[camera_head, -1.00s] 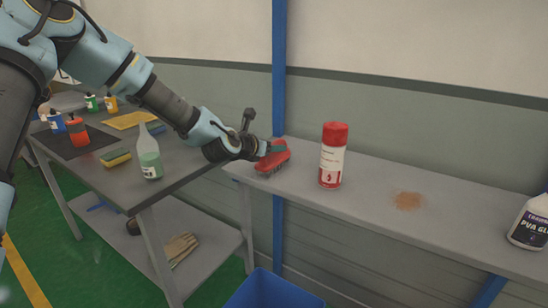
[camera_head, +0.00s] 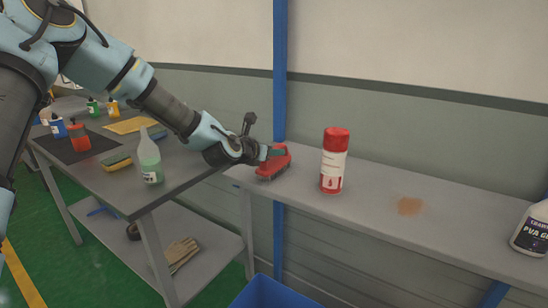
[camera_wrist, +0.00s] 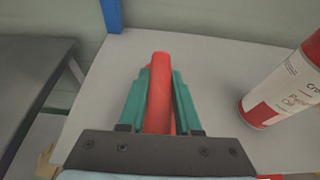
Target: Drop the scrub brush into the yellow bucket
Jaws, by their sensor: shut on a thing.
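The scrub brush (camera_head: 273,161) is red with dark bristles underneath. It is at the left end of the grey wall shelf, and I cannot tell whether its bristles touch the shelf. My gripper (camera_head: 268,153) is shut on it. In the wrist view the red brush (camera_wrist: 159,95) lies between the green fingers of my gripper (camera_wrist: 160,98). A blue bucket or bin (camera_head: 272,294) stands low at the bottom edge, only its upper part in view. No yellow bucket shows in these frames.
A red and white can (camera_head: 333,161) stands on the shelf (camera_head: 372,200) right of the brush. A brown powder patch (camera_head: 410,206) and a glue bottle (camera_head: 532,228) are farther right. A workbench (camera_head: 187,165) with bottles and a sponge (camera_head: 117,162) is at left.

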